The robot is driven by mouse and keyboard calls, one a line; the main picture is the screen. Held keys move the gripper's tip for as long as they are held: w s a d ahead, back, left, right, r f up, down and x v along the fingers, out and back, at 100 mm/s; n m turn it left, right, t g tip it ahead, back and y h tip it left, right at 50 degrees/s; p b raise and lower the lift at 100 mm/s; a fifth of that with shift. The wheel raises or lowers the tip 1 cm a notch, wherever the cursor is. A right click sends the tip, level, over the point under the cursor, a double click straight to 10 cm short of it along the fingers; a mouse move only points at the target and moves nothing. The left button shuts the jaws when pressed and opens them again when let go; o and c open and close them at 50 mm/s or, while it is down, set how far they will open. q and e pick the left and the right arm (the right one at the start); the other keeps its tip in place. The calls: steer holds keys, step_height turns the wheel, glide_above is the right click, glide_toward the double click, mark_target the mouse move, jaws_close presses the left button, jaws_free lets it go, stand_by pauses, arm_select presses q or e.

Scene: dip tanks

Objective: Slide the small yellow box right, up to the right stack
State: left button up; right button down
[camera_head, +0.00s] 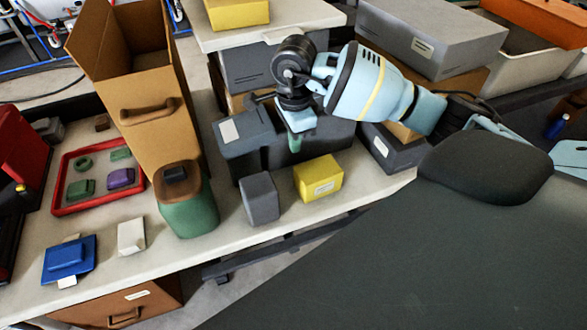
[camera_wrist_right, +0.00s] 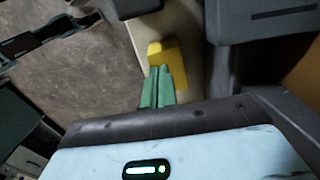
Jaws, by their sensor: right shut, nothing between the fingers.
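The small yellow box (camera_head: 319,179) stands on the pale bench near its front edge, with a white label on its front. My right gripper (camera_head: 295,148) has green fingers pointing down. They are closed together, just behind and left of the yellow box in the head view. In the right wrist view the fingertips (camera_wrist_right: 158,70) overlap the near edge of the yellow box (camera_wrist_right: 170,50); I cannot tell whether they touch it. The right stack shows a dark grey box (camera_head: 391,154) low down, right of the yellow box across a short bare gap. My left gripper is not seen.
A small grey box (camera_head: 259,197) stands left of the yellow box. A dark grey labelled block (camera_head: 235,145) is behind. A green container (camera_head: 189,215) stands further left. A large grey box (camera_head: 435,35) lies behind my right arm. The bench's front edge is close.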

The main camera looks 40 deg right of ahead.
mark_target(294, 197)
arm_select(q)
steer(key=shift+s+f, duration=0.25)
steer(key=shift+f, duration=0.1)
arm_select(e)
step_height(294, 197, down, 18)
steer(key=shift+f, duration=0.15)
